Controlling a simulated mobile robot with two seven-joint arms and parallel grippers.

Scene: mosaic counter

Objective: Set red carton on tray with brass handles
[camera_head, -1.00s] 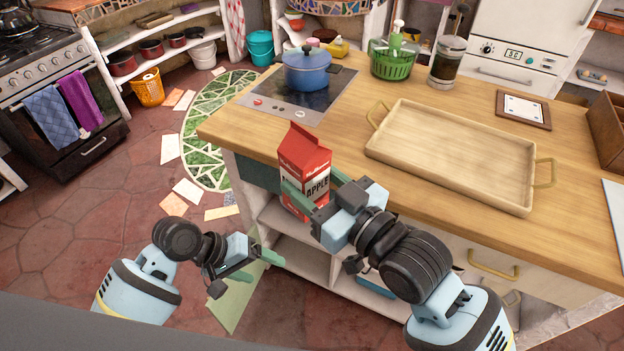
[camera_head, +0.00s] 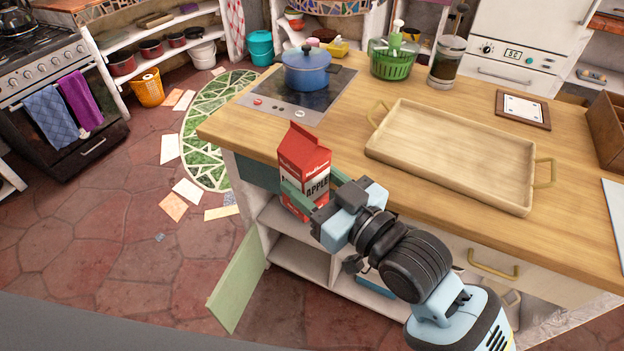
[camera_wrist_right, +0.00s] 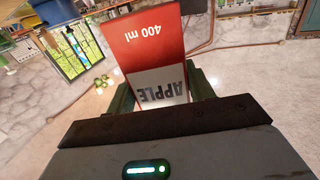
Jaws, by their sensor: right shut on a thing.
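The red carton (camera_head: 304,160), with a white band marked APPLE, is upright at the front left edge of the counter. My right gripper (camera_head: 312,197) is shut on its lower part, one green finger on each side. In the right wrist view the carton (camera_wrist_right: 151,45) sits between the green fingers of the gripper (camera_wrist_right: 165,95). The carton appears held in front of the counter edge, above the open shelves. The wooden tray with brass handles (camera_head: 440,194) lies empty on the counter, to the right of the carton. My left gripper is out of view.
A blue pot (camera_head: 306,72) stands on the black hob (camera_head: 290,97) behind the carton. A green spinner bowl (camera_head: 390,64) and a glass jar (camera_head: 446,62) stand behind the tray. A framed card (camera_head: 523,108) lies right of them. A green cabinet door (camera_head: 238,283) hangs open below.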

